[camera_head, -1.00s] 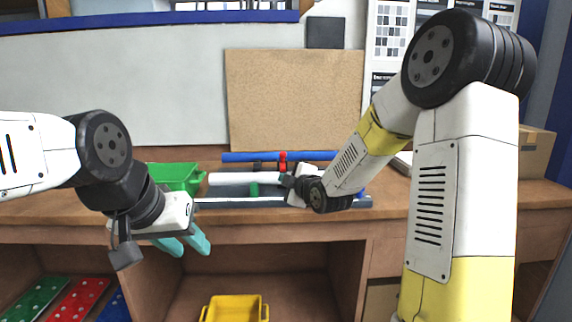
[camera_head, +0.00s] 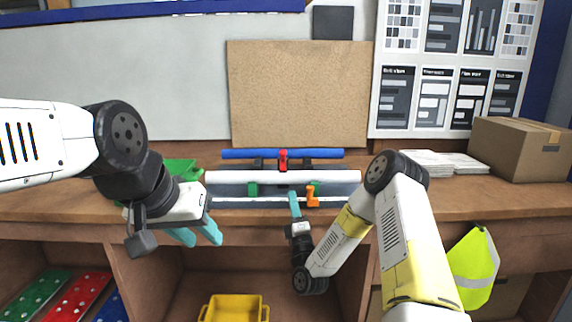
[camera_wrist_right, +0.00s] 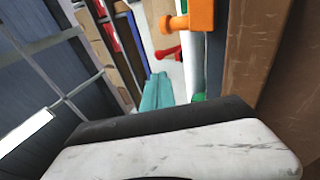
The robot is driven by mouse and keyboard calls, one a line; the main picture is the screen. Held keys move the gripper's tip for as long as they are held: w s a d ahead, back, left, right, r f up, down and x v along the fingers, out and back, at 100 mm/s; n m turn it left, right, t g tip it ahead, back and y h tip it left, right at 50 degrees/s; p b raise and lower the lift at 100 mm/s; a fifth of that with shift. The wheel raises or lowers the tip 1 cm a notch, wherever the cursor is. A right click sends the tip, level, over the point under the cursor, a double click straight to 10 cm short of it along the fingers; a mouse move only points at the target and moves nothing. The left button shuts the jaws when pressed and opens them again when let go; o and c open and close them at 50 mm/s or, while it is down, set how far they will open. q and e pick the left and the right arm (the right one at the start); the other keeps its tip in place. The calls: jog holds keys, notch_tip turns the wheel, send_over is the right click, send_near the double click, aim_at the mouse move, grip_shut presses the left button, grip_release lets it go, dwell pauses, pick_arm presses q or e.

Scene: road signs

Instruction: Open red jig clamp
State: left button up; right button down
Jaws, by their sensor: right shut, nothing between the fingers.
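The red clamp (camera_head: 283,160) stands upright on the jig at the middle of the blue tube (camera_head: 240,154). It also shows in the right wrist view (camera_wrist_right: 168,52), beyond my right fingers. My right gripper (camera_head: 294,194) is shut and empty, in front of the jig's near side and below the red clamp; its teal fingers also show together in the right wrist view (camera_wrist_right: 157,90). My left gripper (camera_head: 198,236) is open and empty, in front of the bench edge at the left, away from the jig.
An orange clamp (camera_head: 313,197) is close to the right of my right fingers, and a green clamp (camera_head: 252,189) is to their left. The white tube (camera_head: 230,177) crosses the jig between them and the red clamp. A green bin (camera_head: 183,168) stands left.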

aim_at(283, 156)
jog(key=shift+w, duration=0.1)
dwell(0.3)
jog(key=x, duration=0.2)
jog(key=shift+w+a, duration=0.3)
jog(key=shift+w, duration=0.3)
jog(key=shift+w+a+r, duration=0.1)
jog(key=shift+w+r, duration=0.3)
jog(key=shift+r, duration=0.15)
jog(key=x, duration=0.9)
jog(key=shift+w+r, duration=0.2)
jog(key=shift+r, duration=0.05)
jog(key=shift+r, duration=0.1)
